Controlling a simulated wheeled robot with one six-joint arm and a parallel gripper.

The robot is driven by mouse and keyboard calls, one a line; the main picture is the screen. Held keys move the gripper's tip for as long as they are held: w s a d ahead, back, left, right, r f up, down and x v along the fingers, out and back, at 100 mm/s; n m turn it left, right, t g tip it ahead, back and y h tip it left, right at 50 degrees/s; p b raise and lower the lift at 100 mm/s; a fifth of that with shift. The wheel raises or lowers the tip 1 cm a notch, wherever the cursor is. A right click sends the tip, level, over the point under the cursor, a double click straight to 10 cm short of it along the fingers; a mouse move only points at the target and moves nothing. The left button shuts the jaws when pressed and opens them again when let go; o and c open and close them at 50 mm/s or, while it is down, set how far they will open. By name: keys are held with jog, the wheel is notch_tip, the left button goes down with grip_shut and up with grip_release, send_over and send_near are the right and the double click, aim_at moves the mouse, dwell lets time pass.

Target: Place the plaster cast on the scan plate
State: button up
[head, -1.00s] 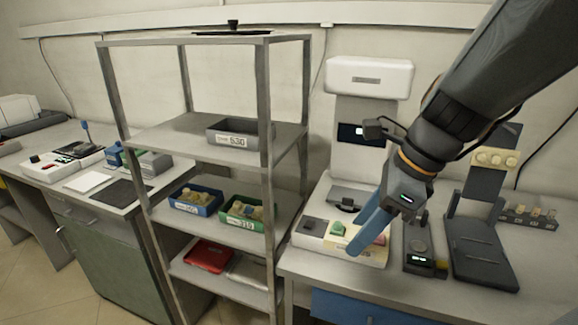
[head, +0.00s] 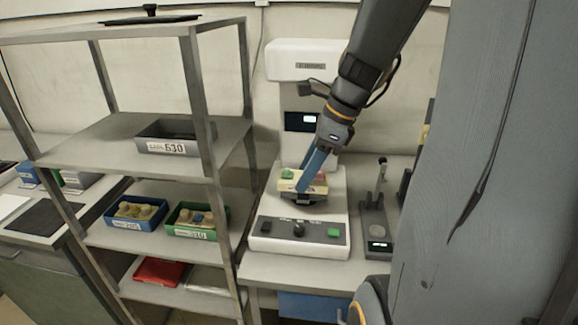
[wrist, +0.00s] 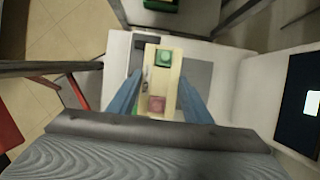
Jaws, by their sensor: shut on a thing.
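The plaster cast (head: 290,183) is a cream block with a green square piece and a pink square piece on top. My gripper (head: 303,188) comes down from above with its blue fingers on either side of the cast and is shut on it. In the wrist view the cast (wrist: 163,78) lies lengthwise between the fingers, green end away from the wrist. The dark scan plate (head: 291,200) of the white scanner shows just under the cast in the head view. I cannot tell whether the cast touches it.
The white scanner (head: 310,60) rises behind the plate, and its button panel (head: 299,231) is in front. A small dark device (head: 378,225) stands to the right. A metal shelf rack (head: 200,90) with a blue bin (head: 135,213) and a green bin (head: 196,221) is on the left.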

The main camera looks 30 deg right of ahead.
jog(key=w+d+p, duration=0.1)
jog(key=w+d, duration=0.4)
jog(key=w, duration=0.2)
jog(key=shift+a+f+p, duration=0.15)
jog(key=shift+f+p, duration=0.2)
jog(key=shift+f, duration=2.9)
jog(key=shift+w+f, duration=0.15)
jog(key=shift+f, duration=0.1)
jog(key=shift+f, duration=0.1)
jog(key=o, duration=0.9)
